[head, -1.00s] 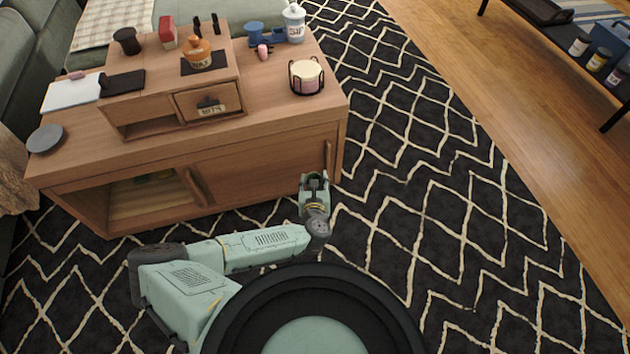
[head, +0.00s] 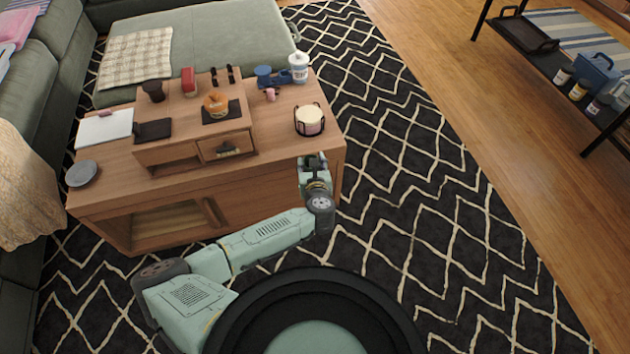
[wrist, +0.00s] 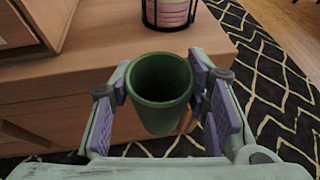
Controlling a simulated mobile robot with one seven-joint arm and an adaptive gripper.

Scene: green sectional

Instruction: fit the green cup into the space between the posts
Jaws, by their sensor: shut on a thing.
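The green cup (wrist: 160,92) is held upright between the purple-padded fingers of my gripper (wrist: 162,98), its open top facing the wrist camera. In the head view my gripper (head: 313,162) is at the cabinet's front right edge, just in front of the round black wire holder (head: 297,123). The cup is hard to make out there. Two thin dark upright pieces (head: 222,75) stand at the back of the raised shelf unit; I cannot tell whether these are the posts. The wire holder has uprights around a cream-and-pink candle (head: 309,120).
The wooden cabinet (head: 270,145) carries a white bottle (head: 298,68), a blue item (head: 268,77), a pink piece (head: 270,94) and an orange jar (head: 216,104). Its top is bare between the drawer unit (head: 225,146) and the wire holder. Patterned rug lies to the right.

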